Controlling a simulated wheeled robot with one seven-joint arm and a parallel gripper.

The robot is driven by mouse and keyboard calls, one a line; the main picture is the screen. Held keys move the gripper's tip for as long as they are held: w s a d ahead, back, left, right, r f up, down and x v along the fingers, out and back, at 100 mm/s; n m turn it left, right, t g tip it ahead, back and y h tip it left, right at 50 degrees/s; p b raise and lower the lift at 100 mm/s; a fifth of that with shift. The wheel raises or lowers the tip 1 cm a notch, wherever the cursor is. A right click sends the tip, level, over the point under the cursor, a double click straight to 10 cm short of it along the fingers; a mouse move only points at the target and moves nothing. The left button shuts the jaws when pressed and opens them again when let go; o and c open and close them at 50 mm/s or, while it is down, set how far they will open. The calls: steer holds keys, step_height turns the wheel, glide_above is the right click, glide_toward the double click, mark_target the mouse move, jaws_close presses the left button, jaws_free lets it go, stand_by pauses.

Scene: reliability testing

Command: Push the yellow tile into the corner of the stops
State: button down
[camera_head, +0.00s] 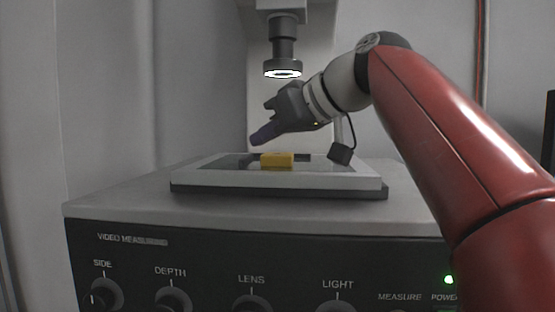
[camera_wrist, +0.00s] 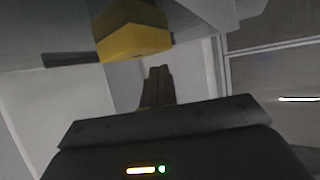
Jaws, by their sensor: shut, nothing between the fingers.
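I cannot clearly make out the corner of the stops.
A lens with a lit ring (camera_head: 283,69) hangs over the stage, close to my wrist. The machine's front panel (camera_head: 250,255) carries knobs below. The machine's top (camera_head: 125,201) is bare left of the stage.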

mark_target(313, 166)
steer(key=shift+d, duration=0.1)
steer(key=shift+s+d, duration=0.15)
steer(key=shift+d, duration=3.8)
steer(key=shift+f, duration=0.2)
steer(key=shift+f+b, duration=1.1)
steer(key=shift+f, duration=0.15)
steer(key=shift+r+p, duration=0.25)
steer(key=shift+p, duration=0.05)
steer(key=shift+a, duration=0.2)
